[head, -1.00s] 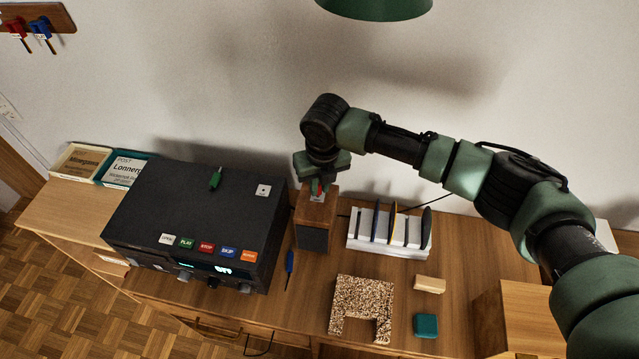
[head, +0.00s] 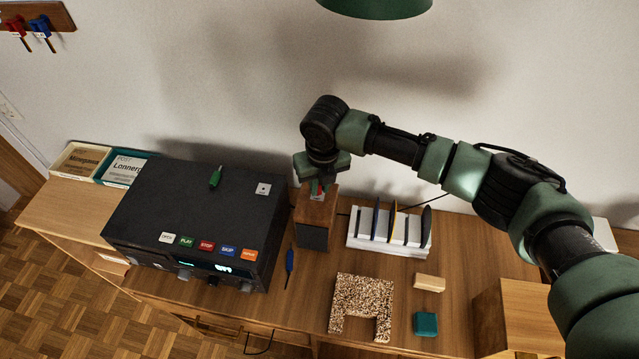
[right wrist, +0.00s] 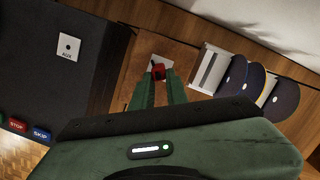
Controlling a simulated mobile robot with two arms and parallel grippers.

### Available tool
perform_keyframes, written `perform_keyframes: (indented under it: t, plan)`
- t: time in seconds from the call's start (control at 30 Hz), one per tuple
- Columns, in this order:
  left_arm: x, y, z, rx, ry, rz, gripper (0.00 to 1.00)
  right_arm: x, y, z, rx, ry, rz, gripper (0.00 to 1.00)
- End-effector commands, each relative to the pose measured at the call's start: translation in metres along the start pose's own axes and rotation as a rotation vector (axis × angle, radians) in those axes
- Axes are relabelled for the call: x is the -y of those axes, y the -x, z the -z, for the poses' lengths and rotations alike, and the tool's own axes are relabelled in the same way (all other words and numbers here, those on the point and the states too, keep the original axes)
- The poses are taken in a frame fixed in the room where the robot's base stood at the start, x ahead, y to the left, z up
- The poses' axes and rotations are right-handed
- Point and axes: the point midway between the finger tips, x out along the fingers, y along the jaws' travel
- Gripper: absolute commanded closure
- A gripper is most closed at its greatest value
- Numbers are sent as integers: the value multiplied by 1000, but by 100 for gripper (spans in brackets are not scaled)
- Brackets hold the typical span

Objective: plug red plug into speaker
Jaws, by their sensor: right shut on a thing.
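The speaker (head: 314,222) is a small wooden box with a dark front, standing right of the black player. My right gripper (head: 318,186) is right above its top, pointing down. In the right wrist view the gripper (right wrist: 158,78) is shut on the red plug (right wrist: 158,70), whose tip is at the pale plate (right wrist: 158,61) on the speaker top (right wrist: 185,67). I cannot tell how deep the plug sits, as the fingers hide part of it. The red plug (head: 316,187) shows only as a small patch in the head view. My left gripper is not in view.
The black player (head: 200,205) bears a green plug (head: 216,177) and an AUX socket plate (head: 263,189). A white rack (head: 362,243) with several discs stands right of the speaker. A blue plug (head: 289,262), a speckled block (head: 362,290) and small blocks lie in front.

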Motion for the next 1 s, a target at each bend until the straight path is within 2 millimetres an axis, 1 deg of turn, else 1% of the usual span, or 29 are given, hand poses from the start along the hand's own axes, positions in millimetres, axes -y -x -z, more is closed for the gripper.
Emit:
perform_keyframes:
  t: [0.1,0.47,0.8,0.83,0.9,1.0]
  plan:
    - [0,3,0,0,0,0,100,0,1,0,0,0,0,100]
    - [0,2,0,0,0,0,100,0,0,0,0,0,-1,100]
    - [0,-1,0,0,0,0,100,0,-6,1,0,0,-1,100]
    - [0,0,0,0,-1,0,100,0,-6,1,0,0,-1,77]
    - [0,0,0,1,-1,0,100,0,-6,1,0,0,-1,60]
    - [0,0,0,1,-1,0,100,0,-6,1,0,0,-1,60]
